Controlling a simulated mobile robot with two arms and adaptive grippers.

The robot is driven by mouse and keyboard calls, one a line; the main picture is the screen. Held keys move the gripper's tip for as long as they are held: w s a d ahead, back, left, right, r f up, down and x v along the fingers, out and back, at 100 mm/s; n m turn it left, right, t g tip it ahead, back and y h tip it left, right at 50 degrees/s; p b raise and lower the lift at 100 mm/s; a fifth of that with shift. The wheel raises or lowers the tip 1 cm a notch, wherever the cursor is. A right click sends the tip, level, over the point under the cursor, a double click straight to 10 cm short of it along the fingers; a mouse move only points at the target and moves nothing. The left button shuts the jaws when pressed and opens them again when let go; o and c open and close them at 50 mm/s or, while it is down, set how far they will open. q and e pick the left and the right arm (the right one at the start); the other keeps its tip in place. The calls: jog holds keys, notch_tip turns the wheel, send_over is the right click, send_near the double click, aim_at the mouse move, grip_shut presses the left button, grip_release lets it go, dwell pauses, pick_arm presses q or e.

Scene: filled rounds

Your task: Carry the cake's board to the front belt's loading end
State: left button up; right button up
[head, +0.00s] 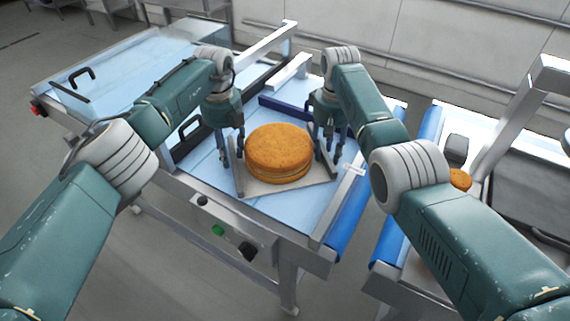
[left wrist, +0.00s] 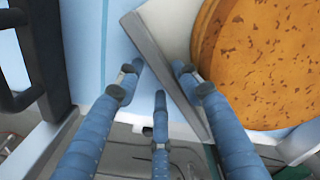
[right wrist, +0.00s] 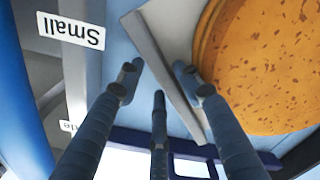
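The round orange-brown cake (head: 279,153) sits upright on a pale board (head: 285,190) with raised grey strips at its left and right sides. The cake shows at the right of both wrist views. My left gripper (head: 231,153) is low at the left strip; in the left wrist view its fingers straddle that strip (left wrist: 165,65). My right gripper (head: 331,147) is low at the right strip, fingers straddling it (right wrist: 165,65) in the right wrist view. Both look open, with slim gaps beside the strips. I cannot tell which belt is the front one.
The board lies on a light-blue surface (head: 210,170) with a metal frame and a blue roller (head: 350,215). A green button (head: 217,230) is on the frame's side. Across a narrow gap at right stands another blue-edged unit (head: 392,240), with a small brown cake (head: 460,179). A "Small" label (right wrist: 72,30) shows.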

pick_arm(q)
jog(key=shift+d+r, duration=0.15)
jog(key=shift+d, duration=0.1)
pick_arm(e)
jog(key=shift+a, duration=0.2)
pick_arm(q)
jog(key=shift+r, duration=0.3)
pick_arm(e)
jog(key=shift+w, duration=0.1)
pick_arm(q)
jog(key=r, duration=0.7)
jog(key=shift+a, duration=0.2)
pick_arm(e)
jog(key=shift+r, duration=0.15)
notch_tip(320, 180, up, 12)
pick_arm(q)
jog(key=shift+a, duration=0.1)
